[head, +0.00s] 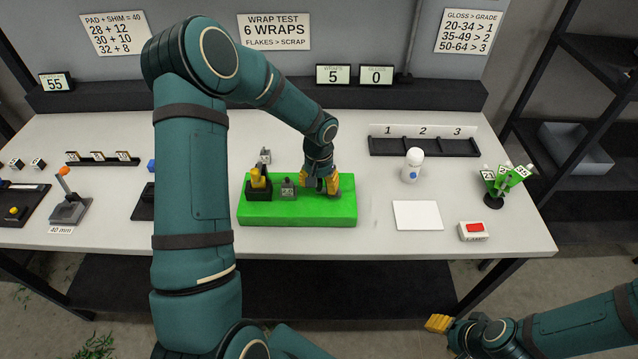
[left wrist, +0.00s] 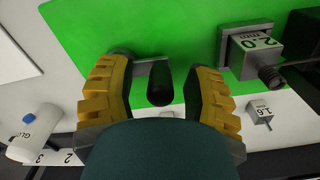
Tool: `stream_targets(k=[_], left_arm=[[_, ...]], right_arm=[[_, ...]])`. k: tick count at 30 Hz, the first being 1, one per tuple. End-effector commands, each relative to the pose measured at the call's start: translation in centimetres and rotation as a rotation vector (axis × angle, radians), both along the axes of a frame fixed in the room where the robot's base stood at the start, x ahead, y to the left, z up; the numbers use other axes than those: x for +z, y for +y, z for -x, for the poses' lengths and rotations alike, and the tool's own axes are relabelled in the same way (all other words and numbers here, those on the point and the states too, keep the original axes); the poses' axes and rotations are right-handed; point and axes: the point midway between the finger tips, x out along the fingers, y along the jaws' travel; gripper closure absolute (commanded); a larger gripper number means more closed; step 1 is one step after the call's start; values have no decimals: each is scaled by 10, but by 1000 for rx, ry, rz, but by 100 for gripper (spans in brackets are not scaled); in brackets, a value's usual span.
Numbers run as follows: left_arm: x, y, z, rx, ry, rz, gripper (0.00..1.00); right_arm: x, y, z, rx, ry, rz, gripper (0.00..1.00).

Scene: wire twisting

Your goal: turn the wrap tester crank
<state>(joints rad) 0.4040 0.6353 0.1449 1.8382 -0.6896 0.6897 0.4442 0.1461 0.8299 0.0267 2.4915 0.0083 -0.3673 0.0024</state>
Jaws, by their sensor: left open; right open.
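The wrap tester has a bright green base (head: 295,214) at the middle of the table. Its black crank handle (left wrist: 160,86) and grey crank arm (left wrist: 150,63) show in the left wrist view; my gripper hides them in the head view. My left gripper (head: 328,185) is open over the right end of the base. In the left wrist view its yellow fingers (left wrist: 160,95) stand on either side of the black handle, with gaps on both sides. My right gripper (head: 438,323) is open and empty, low in front of the table's edge.
A grey block marked 2.0 (left wrist: 250,45) and a black holder with a yellow part (head: 259,186) stand on the base. A white bottle (head: 412,165), white pad (head: 417,215) and red-button box (head: 473,231) are to the right. Displays read 5 (head: 333,76) and 0 (head: 376,76).

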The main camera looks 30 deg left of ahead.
Motion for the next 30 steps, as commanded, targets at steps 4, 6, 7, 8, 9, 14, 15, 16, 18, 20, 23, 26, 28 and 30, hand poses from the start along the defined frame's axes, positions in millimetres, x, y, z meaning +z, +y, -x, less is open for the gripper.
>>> stream_targets(k=[4,6,7,8,9,14,15,16,18,20,23,26,28,30], left_arm=[[0,0,0,0,0,0,74],[0,0,0,0,0,0,99],[0,0,0,0,0,0,100],[0,0,0,0,0,0,100],[0,0,0,0,0,0,100],[1,0,0,-1,-1,0,100],[1,0,0,-2,-1,0,100],[1,0,0,-2,-1,0,100],[1,0,-1,-4,-1,0,100],[1,0,-1,-5,-1,0,100],[1,0,-1,-9,-2,0,100],[1,0,-1,-13,-2,1,100],[1,0,-1,-17,-2,1,100],[1,0,-2,-22,-3,0,100]], right_arm=[[0,0,0,0,0,0,53],[0,0,0,0,0,0,53],[0,0,0,0,0,0,53],[0,0,0,0,0,0,53],[0,0,0,0,0,0,53],[0,0,0,0,0,0,53],[0,0,0,0,0,0,53],[0,0,0,0,0,0,53],[0,0,0,0,0,0,53],[0,0,0,0,0,0,53],[0,0,0,0,0,0,53],[0,0,0,0,0,0,53],[0,0,0,0,0,0,53],[0,0,0,0,0,0,53]])
